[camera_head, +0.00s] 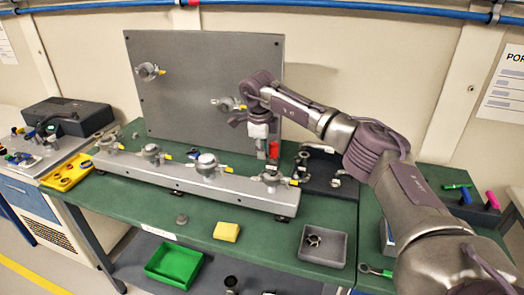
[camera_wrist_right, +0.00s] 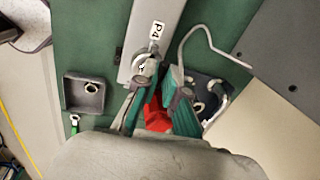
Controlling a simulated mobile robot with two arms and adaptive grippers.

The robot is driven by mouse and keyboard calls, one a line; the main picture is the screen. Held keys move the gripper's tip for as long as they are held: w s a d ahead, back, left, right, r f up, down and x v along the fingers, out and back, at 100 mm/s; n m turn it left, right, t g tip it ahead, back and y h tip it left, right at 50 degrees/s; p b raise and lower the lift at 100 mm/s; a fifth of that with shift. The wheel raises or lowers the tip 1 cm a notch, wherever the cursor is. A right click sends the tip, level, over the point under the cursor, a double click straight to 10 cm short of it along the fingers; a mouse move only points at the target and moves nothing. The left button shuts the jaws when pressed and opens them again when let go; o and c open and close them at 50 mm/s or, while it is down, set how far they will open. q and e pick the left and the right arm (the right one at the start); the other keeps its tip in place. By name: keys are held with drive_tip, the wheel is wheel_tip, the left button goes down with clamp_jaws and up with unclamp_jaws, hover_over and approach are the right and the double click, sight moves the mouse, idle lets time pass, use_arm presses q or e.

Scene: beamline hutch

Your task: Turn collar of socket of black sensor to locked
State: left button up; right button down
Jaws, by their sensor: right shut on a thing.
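My right gripper (camera_head: 267,153) reaches down from the right, above the right end of the grey rail. Its teal fingers show in the right wrist view (camera_wrist_right: 158,90), shut on a red part (camera_wrist_right: 155,115); this red part (camera_head: 274,148) also shows in the head view. Just below is the rail's end socket (camera_head: 271,178), whose ring shows beside the P4 label (camera_wrist_right: 145,68) in the wrist view. Other rail sockets (camera_head: 207,163) stand to the left, with yellow tabs. I cannot tell a black sensor for certain, nor any collar's setting. My left gripper is out of view.
The grey upright panel (camera_head: 190,110) behind carries two sockets. A grey tray (camera_head: 345,248) with a ring-shaped piece, a yellow block (camera_head: 226,231) and a green bin (camera_head: 174,264) are in front. A dark holder (camera_head: 330,185) stands right of the rail.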

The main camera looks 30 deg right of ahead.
drive_tip(key=shift+w+d+r+m, duration=0.1)
drive_tip(key=shift+w+m, duration=0.05)
drive_tip(key=shift+m, duration=0.15)
drive_tip(key=c, duration=1.2)
unclamp_jaws()
drive_tip(key=shift+c, duration=0.2)
wheel_tip(320, 180, up, 12)
drive_tip(key=s+a, duration=0.1)
drive_tip(key=shift+s+a, duration=0.25)
drive_tip(key=shift+a, duration=0.1)
